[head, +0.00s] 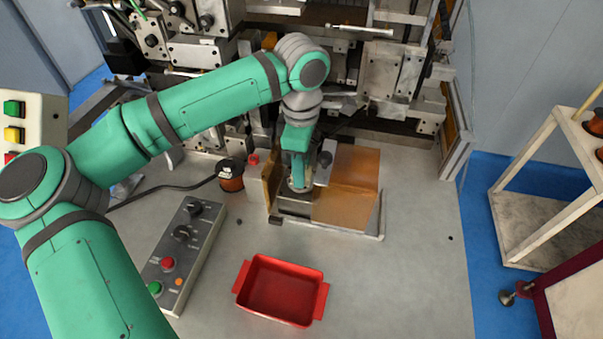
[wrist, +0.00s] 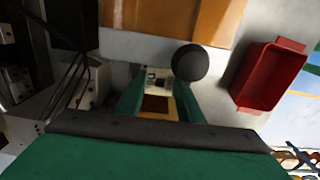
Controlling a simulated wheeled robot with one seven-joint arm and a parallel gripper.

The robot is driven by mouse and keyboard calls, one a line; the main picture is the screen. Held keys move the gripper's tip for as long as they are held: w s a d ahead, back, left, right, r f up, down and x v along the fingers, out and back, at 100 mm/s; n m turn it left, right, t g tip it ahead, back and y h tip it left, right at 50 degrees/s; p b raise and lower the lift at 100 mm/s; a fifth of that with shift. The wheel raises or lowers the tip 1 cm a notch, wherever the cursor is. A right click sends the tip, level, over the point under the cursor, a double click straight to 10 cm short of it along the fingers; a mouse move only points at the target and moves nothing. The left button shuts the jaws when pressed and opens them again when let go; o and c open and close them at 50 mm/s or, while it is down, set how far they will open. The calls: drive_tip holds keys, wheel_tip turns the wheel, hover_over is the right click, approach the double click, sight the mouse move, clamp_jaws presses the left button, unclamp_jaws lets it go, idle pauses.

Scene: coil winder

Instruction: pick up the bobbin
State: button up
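A bobbin (head: 230,175) with a dark top and a copper-orange winding stands on the grey worktop, left of the orange-sided fixture (head: 346,187). I do not make it out in the wrist view. My gripper (head: 297,188) points down over the metal left part of the fixture, to the right of the bobbin and apart from it. In the wrist view the two green fingers of my gripper (wrist: 158,98) stand apart. A brown patch and a pale metal part show between them; I cannot tell whether the fingers touch anything.
A black round knob (wrist: 190,62) is close beside the fingers. A red tray (head: 281,290) lies in front, and a control box (head: 183,255) is at left. The coil winder (head: 400,75) stands behind. A rack (head: 545,185) with more bobbins (head: 597,122) is at right.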

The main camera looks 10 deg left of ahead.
drive_tip(key=shift+s+a, duration=0.1)
drive_tip(key=shift+s, duration=0.1)
drive_tip(key=shift+w+r, duration=0.15)
drive_tip(key=shift+r, duration=0.5)
drive_tip(key=shift+c, duration=0.9)
drive_tip(key=s+r, duration=1.1)
drive_tip(key=s, duration=0.3)
drive_tip(key=shift+d+r, duration=0.35)
drive_tip(key=shift+d, duration=0.05)
drive_tip(key=shift+a, duration=0.1)
drive_tip(key=shift+s, duration=0.1)
